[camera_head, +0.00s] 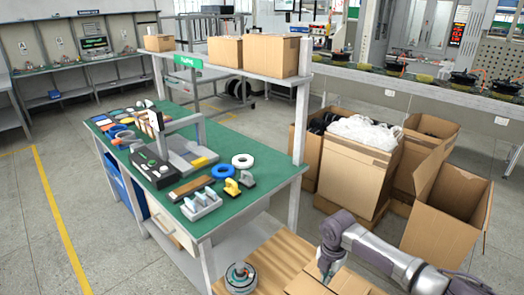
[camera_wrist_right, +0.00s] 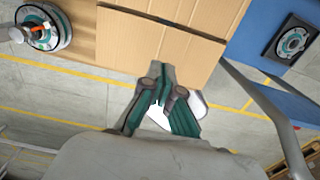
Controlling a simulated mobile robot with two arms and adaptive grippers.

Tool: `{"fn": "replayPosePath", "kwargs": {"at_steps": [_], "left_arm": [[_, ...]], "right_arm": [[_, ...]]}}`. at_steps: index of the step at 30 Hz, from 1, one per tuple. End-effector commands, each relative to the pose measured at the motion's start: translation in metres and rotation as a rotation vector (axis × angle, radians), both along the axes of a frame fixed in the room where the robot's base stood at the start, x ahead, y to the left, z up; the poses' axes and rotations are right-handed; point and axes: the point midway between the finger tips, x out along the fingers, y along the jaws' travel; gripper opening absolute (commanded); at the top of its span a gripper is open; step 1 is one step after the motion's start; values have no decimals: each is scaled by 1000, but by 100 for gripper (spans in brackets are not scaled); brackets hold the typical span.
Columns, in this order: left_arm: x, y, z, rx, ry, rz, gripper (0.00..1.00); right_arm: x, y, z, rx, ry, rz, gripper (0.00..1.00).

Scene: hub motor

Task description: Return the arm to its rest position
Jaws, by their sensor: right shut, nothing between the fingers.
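My right arm (camera_head: 385,257) comes in from the lower right of the head view. My right gripper (camera_head: 327,272) points down at a cardboard box (camera_head: 298,286) at the bottom edge. In the right wrist view the gripper's fingers (camera_wrist_right: 160,92) are shut and hold nothing. The box (camera_wrist_right: 192,55) lies beyond the fingertips there; I cannot tell whether they touch it. A round hub motor (camera_head: 240,278) rests on the wooden surface left of the gripper. It also shows at the upper left of the right wrist view (camera_wrist_right: 40,28). My left gripper is not in view.
A green workbench (camera_head: 262,174) with tools and parts stands left of my arm. Large open cardboard boxes (camera_head: 440,218) stand on the floor behind it. The wooden surface (camera_head: 270,258) between motor and box is bare. Floor is free at the left.

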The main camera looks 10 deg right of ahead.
Motion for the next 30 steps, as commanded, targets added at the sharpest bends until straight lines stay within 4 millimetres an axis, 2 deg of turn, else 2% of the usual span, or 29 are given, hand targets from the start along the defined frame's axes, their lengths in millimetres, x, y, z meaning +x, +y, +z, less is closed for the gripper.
{"fn": "replayPosePath", "kwargs": {"at_steps": [4, 7, 10, 13, 17, 21, 30], "left_arm": [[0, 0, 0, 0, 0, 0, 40], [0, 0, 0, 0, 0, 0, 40], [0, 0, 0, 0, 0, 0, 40], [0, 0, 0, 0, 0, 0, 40], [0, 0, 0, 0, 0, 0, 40], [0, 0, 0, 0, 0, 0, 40], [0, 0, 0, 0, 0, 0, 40]], "right_arm": [[-36, 48, -24, 48, 10, -61, 0], [-79, 99, -38, 112, 8, -191, 0], [-123, 140, -38, 190, -5, -401, 0], [-162, 160, -28, 265, -14, -672, 0], [-200, 157, -10, 325, -28, -1033, 0], [-226, 137, 6, 348, -48, -1329, 0], [-271, 90, 31, 346, -109, -1786, 0]]}}
